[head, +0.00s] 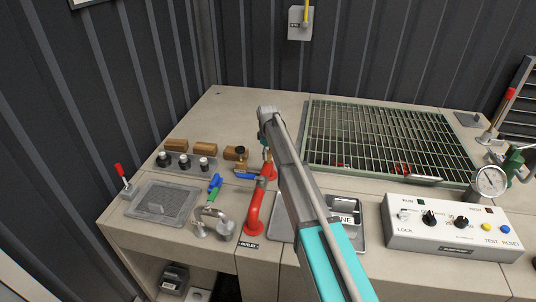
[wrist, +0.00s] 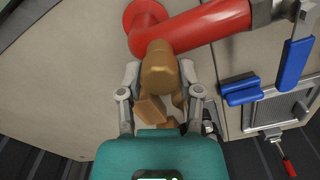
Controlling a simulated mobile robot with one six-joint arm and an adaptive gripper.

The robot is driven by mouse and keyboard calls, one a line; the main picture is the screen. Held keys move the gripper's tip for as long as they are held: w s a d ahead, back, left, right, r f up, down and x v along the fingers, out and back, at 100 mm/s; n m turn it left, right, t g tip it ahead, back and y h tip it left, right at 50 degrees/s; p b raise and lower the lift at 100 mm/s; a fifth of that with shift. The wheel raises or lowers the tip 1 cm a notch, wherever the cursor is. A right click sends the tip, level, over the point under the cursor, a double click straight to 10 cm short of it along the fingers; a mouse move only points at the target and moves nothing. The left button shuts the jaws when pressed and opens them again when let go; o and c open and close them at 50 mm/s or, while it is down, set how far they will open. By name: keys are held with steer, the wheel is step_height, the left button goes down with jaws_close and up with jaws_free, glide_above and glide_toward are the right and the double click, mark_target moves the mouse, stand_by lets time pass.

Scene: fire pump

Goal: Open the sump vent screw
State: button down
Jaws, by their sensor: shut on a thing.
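In the wrist view, my gripper (wrist: 160,76) has its two grey fingers closed around a brass-brown rounded piece (wrist: 158,62). This piece stands right beside a red pipe (wrist: 200,28) and its round flange. It seems to be the vent screw, but no label on it can be read. A brown block (wrist: 150,109) shows between the fingers, nearer my palm. In the head view, my gripper (head: 265,144) points down behind the red pipe (head: 254,208). My arm and the pipework hide the held piece there.
A green grating (head: 390,140) is behind on the right. A control panel (head: 450,232) and pressure gauge (head: 489,181) stand at the right. A metal tray (head: 281,232) is partly behind my arm.

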steer(key=shift+n, duration=0.5)
steer(key=shift+c, duration=1.3)
jaws_free()
steer(key=shift+m, duration=0.4)
